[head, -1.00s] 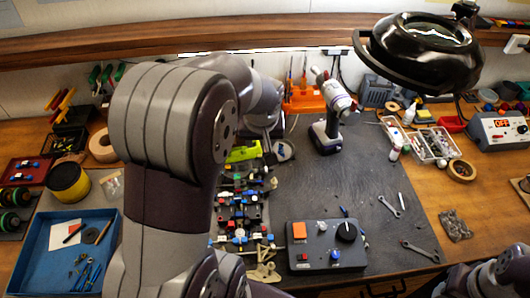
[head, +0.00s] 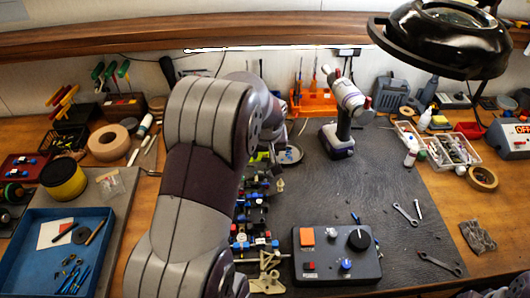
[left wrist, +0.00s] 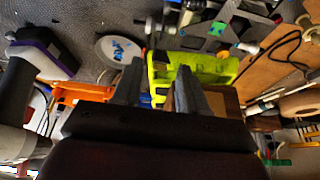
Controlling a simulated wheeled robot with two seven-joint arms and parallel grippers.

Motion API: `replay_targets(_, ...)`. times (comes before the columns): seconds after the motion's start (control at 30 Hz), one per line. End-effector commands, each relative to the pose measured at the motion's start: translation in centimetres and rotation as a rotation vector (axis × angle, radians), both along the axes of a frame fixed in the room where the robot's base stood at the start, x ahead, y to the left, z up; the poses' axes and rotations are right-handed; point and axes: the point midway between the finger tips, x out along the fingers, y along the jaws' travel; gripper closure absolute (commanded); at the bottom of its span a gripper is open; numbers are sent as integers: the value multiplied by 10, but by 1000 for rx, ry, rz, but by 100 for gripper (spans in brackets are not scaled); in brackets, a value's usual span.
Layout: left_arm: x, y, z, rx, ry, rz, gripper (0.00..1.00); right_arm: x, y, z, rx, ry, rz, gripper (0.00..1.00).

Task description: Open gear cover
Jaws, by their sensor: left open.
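The racecar chassis (head: 252,215) lies on the dark mat, partly hidden behind my left arm. It is a strip of black, blue, red and white parts. A lime-green part (head: 262,156) at its far end is mostly hidden by my arm; it shows larger in the left wrist view (left wrist: 215,68). I cannot tell whether this is the gear cover. My left gripper (left wrist: 159,72) is open, its two grey fingers apart in front of the lime-green part; contact cannot be told. In the head view my left wrist (head: 268,105) hides the fingers. My right gripper is out of view.
A cordless drill (head: 342,125) stands right of the chassis, beside a small round dish (head: 290,155). A control box (head: 336,252) with a black knob lies in front. Wrenches (head: 406,214) lie at right. A blue tray (head: 30,265) is at left. The mat's middle is clear.

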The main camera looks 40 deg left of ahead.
Motion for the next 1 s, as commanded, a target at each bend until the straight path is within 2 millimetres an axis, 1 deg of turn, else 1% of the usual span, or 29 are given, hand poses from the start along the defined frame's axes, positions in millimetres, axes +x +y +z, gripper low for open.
replay_targets(0.03, 0, 0, 0, 0, 0, 0, 57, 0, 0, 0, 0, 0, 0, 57)
replay_targets(0.07, 0, 0, 0, 0, 0, 0, 67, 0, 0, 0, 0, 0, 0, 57)
replay_targets(0.1, 0, 0, 0, 0, 0, 0, 80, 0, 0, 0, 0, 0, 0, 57)
replay_targets(0.17, 0, 0, 0, 0, 0, 0, 100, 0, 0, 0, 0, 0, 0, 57)
replay_targets(0.27, 0, 0, 0, 0, 0, 0, 100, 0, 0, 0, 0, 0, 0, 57)
replay_targets(0.37, 1, 1, 5, -8, 11, 0, 100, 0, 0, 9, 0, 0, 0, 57)
replay_targets(0.47, 4, 4, 15, -37, 50, 2, 100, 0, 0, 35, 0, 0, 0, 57)
replay_targets(0.5, 6, 5, 18, -56, 72, 2, 100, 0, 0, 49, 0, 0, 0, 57)
replay_targets(0.6, 12, 11, 22, -116, 145, 4, 100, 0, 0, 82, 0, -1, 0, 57)
replay_targets(0.7, 20, 17, 20, -180, 221, 2, 100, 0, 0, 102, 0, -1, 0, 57)
replay_targets(0.8, 27, 23, 17, -240, 288, 3, 100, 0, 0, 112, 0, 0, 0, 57)
replay_targets(1.0, 35, 28, 12, -309, 369, -1, 100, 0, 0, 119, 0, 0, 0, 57)
